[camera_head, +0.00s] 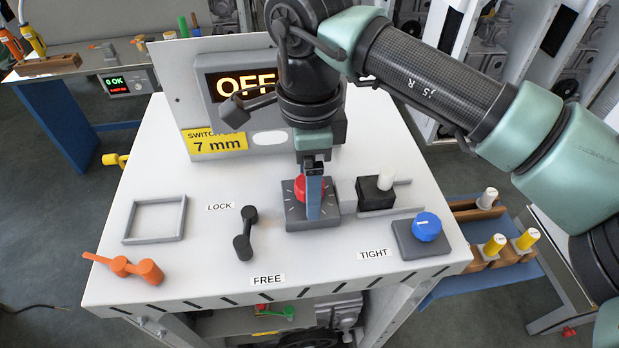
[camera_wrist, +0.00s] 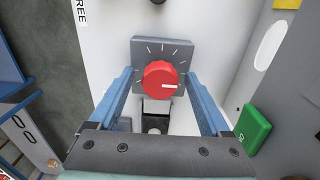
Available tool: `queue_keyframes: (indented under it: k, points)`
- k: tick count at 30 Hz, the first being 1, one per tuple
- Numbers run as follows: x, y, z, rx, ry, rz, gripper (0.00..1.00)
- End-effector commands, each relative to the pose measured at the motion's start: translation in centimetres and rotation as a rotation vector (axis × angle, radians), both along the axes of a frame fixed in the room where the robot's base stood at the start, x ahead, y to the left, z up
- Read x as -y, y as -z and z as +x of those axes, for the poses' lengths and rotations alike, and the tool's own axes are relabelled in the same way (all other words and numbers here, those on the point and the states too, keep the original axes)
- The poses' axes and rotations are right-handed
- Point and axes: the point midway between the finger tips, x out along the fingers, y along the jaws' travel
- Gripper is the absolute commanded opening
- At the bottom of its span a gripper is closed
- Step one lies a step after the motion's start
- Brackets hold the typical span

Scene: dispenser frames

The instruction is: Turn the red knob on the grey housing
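The red knob (camera_head: 300,188) sits on a square grey housing (camera_head: 298,222) with tick marks, in the middle of the white panel. In the wrist view the knob (camera_wrist: 157,84) shows a white line pointing right, and the grey housing (camera_wrist: 143,47) has light ticks above the knob. My gripper (camera_head: 314,212) points down at the knob. One blue finger hides part of the knob in the head view. In the wrist view my gripper (camera_wrist: 160,73) is open, with one finger on each side of the knob and a gap showing on both sides.
A black block with a white peg (camera_head: 385,179) stands close right of the housing. A blue knob (camera_head: 426,226) is farther right, and a black lever (camera_head: 246,232) is left. A display (camera_head: 232,86) reading "OFF" stands behind. The wrist view shows a green block (camera_wrist: 253,130).

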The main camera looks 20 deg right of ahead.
Motion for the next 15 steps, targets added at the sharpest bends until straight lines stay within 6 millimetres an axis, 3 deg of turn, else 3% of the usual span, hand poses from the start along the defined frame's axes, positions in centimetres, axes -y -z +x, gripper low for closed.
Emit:
queue_keyframes:
  k: [8, 15]
  points:
    - [0.0, -0.9, 0.1, 0.002, 0.000, -0.002, 0.81]
    - [0.0, -5.6, 0.1, 0.005, 0.000, -0.002, 0.81]
